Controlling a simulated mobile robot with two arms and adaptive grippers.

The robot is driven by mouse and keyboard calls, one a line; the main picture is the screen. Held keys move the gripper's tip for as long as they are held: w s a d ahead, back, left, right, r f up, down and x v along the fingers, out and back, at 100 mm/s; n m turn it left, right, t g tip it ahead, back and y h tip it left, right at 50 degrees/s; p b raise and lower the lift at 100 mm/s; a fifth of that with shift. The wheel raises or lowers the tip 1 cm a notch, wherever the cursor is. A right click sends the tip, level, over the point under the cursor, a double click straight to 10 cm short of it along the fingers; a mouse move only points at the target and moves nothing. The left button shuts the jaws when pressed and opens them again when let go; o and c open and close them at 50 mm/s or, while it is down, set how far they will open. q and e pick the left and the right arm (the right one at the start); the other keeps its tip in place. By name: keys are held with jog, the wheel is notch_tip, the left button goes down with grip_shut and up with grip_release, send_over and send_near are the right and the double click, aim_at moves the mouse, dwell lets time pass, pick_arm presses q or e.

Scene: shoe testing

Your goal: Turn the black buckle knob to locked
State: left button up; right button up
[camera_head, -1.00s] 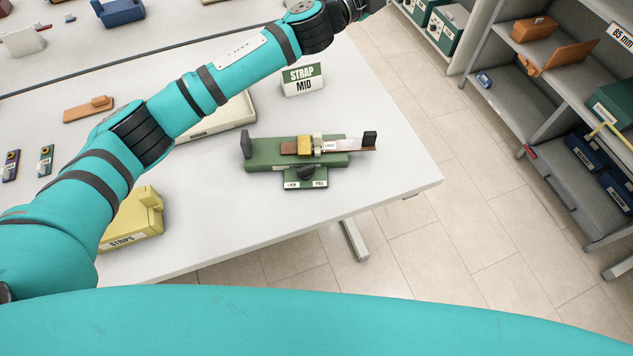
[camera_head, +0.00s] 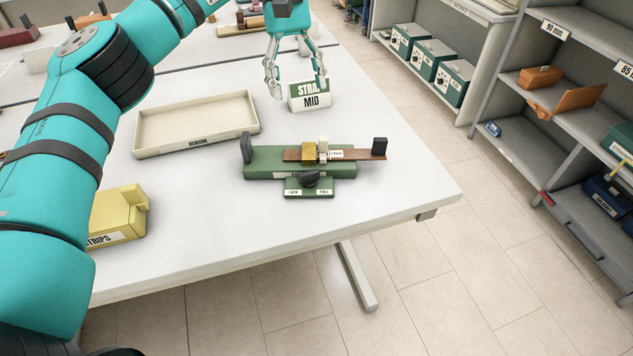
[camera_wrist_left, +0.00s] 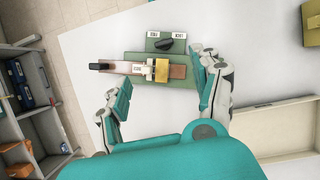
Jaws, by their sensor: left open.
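The black buckle knob (camera_head: 311,178) sits on the small front plate of the green strap fixture (camera_head: 262,162) on the table. The plate has a label at its left that seems to read LOCK and one at its right that seems to read FREE. A brown strap (camera_head: 365,154) with a brass buckle (camera_head: 309,152) lies across the fixture. My left gripper (camera_head: 298,88) is open and empty, above and behind the fixture by the sign. In the left wrist view the knob (camera_wrist_left: 165,44) shows beyond the open fingers (camera_wrist_left: 160,100). My right gripper is out of view.
A green and white STRAP MID sign (camera_head: 311,103) stands behind the fixture, partly behind my fingers. An empty beige tray (camera_head: 150,151) lies behind left, and a yellow STRIPS block (camera_head: 118,214) stands at left. The table right of the fixture is clear.

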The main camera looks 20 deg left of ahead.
pick_arm(q)
jog(key=b, duration=0.2)
send_near(309, 172)
jog(key=x, duration=0.9)
jog(key=shift+s+f, duration=0.1)
jog(key=shift+f, duration=0.1)
